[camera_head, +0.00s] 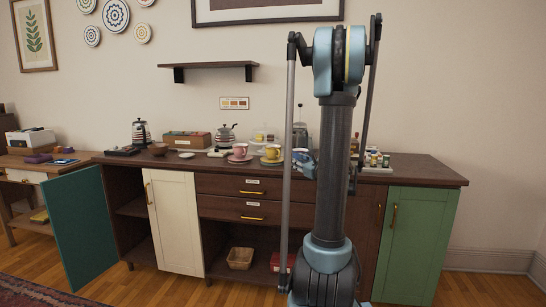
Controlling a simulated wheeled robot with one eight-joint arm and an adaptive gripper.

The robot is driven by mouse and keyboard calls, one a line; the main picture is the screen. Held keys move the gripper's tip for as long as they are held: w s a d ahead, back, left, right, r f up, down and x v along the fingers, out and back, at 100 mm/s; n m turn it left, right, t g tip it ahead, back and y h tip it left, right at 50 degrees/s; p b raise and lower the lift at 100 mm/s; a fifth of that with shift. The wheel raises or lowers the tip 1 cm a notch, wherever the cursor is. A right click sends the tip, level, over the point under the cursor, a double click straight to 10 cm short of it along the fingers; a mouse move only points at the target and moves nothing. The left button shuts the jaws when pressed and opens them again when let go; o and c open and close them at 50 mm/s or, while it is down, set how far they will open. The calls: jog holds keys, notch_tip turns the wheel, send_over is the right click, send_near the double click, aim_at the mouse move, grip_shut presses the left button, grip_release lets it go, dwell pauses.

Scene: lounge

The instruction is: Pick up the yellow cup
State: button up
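The yellow cup (272,152) stands upright on a yellow saucer (264,161) on the dark wooden counter, just left of my arm. A pink cup (240,150) on a pink saucer stands to its left. My gripper (304,163) seems to be the small blue and dark part at the counter, right of the yellow cup and apart from it. Much of it is hidden by my arm, and its fingers are too small to tell open from shut.
The counter (330,172) also holds a kettle (226,135), a wooden box (187,140), a clear container behind the cups and several small jars (374,157) at right. A teal cabinet door (84,228) stands open at left. A basket (240,258) sits on the lower shelf.

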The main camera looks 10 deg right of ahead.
send_near(279, 151)
jog(key=x, duration=0.3)
jog(key=shift+w+a+f, duration=0.2)
jog(key=shift+w+f, duration=0.15)
jog(key=shift+f, duration=0.05)
jog(key=shift+r+x, duration=0.15)
jog(key=shift+x, duration=1.15)
jog(key=shift+r+x, duration=0.15)
jog(key=shift+x, duration=1.2)
jog(key=shift+d, duration=0.15)
grip_shut()
